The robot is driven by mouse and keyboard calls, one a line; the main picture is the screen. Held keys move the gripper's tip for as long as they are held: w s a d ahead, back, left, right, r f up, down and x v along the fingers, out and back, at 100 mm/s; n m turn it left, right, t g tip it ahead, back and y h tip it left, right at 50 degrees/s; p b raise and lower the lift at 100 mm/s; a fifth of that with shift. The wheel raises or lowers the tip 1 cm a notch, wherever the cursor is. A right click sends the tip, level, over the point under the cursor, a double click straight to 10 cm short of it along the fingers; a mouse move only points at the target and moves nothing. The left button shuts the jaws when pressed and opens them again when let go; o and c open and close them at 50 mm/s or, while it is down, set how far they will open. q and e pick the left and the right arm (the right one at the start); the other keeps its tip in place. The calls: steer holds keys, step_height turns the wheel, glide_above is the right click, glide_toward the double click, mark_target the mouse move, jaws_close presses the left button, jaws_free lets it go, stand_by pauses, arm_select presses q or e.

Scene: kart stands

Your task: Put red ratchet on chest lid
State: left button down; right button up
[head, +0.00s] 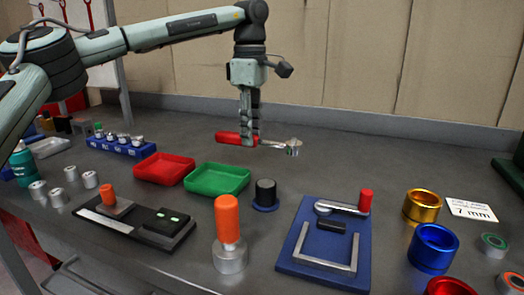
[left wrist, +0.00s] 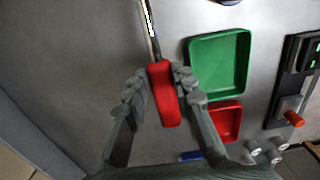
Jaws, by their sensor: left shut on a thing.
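The red ratchet (head: 229,138) has a red handle and a silver shaft and head pointing right in the head view. My left gripper (head: 250,138) is shut on its red handle and holds it above the back of the grey table. In the left wrist view the red handle (left wrist: 164,98) lies between the two fingers, with the metal shaft running up to the top edge. No chest lid can be made out for certain in either view. My right gripper is in neither view.
Below the ratchet are a red tray (head: 164,168) and a green tray (head: 217,180). A blue fixture plate (head: 290,258), an orange-handled tool (head: 228,220) and coloured rings (head: 433,247) stand in front. A dark green object (head: 511,172) is cut off at right. The back right table is clear.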

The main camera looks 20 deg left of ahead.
mark_target(263, 168)
arm_select(q)
steer(key=shift+w+d+f, duration=0.35)
steer(key=shift+d, duration=0.15)
steer(key=shift+w+d+f, duration=0.3)
steer(key=shift+d, duration=0.2)
steer(key=shift+w+d+f, duration=0.1)
steer(key=shift+d+f, duration=0.05)
steer(key=shift+f, duration=0.05)
step_height(263, 168, down, 3)
steer(key=shift+f+p, duration=0.15)
steer(key=shift+p, duration=0.15)
steer(key=shift+f, duration=0.4)
steer(key=c, duration=1.6)
jaws_free()
steer(key=o, duration=0.3)
steer(key=shift+o, duration=0.2)
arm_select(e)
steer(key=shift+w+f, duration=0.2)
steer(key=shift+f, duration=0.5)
